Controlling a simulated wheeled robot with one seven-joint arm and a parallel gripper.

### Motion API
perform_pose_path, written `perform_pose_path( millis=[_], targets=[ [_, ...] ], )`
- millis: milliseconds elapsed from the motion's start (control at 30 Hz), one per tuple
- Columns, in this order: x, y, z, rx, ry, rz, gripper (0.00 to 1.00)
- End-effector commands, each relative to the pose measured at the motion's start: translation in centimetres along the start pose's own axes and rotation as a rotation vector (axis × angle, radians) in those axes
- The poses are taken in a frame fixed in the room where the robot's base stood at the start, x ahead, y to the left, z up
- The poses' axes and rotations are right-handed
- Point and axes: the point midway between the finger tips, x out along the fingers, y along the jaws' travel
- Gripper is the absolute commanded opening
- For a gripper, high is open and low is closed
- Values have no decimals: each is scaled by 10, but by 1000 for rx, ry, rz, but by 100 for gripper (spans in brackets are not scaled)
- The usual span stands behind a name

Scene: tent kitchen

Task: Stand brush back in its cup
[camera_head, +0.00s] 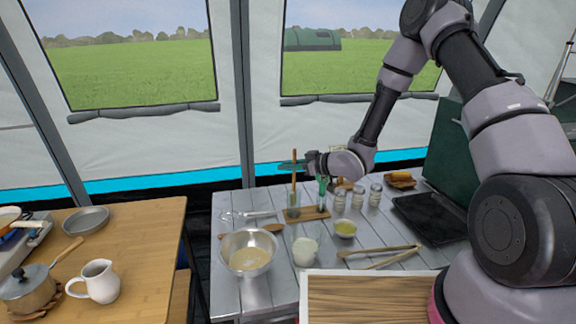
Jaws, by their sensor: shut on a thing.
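The brush (294,178) is a thin, light-brown upright stick. My gripper (292,164), with teal fingers, is shut on its upper part. The brush's lower end lines up with a small clear cup (293,205) on a small wooden board (308,214). At this size I cannot tell whether the brush end is inside the cup or just above or behind it. A green upright item (322,190) stands just right of the cup, below my gripper.
Small jars (357,199) stand right of the board, with a bowl of yellow-green liquid (345,229) in front. A metal mixing bowl (247,252), a whisk (247,215), a white-filled glass (304,252) and wooden tongs (380,251) lie around on the grey slatted table (228,290).

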Motion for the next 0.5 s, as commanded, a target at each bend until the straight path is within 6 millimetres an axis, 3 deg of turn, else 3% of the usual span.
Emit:
perform_pose_path(
  millis=[100,133,200,500],
  targets=[
    [0,0,0,0,0,0,0],
    [0,0,0,0,0,0,31],
    [0,0,0,0,0,0,55],
    [-1,0,0,0,0,0,55]
  ],
)
